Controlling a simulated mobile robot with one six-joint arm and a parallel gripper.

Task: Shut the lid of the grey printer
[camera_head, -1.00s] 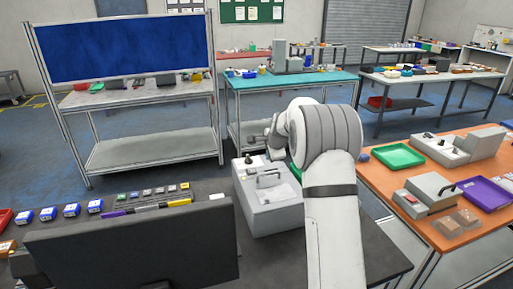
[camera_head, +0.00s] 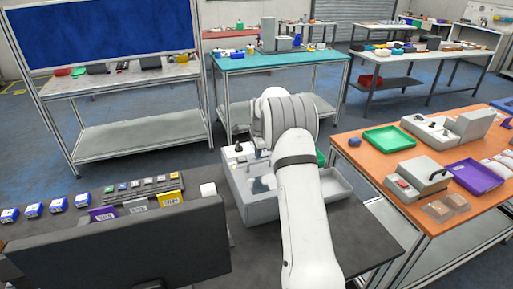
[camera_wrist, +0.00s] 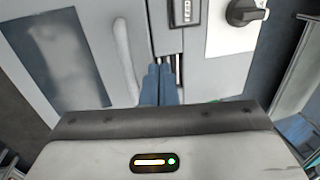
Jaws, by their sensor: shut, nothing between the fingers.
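The grey printer (camera_head: 262,209) stands on the dark bench, partly hidden behind my arm. In the wrist view its lid (camera_wrist: 98,18) has a darker window and a pale raised handle bar. Beside the lid is a panel with a black knob (camera_wrist: 246,11) and a small display. My gripper (camera_wrist: 160,72) is shut and empty, its blue-grey fingertips over the seam between lid and panel. I cannot tell whether they touch. In the head view my arm hides the fingers, and I cannot tell how far the lid stands open.
A shallow grey tray-like part (camera_head: 335,188) shows right of my arm; its link to the printer is hidden. A dark monitor (camera_head: 125,245) and several small boxes are at left. The orange table (camera_head: 365,148) at right carries a green tray (camera_head: 389,139) and purple tray (camera_head: 473,176).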

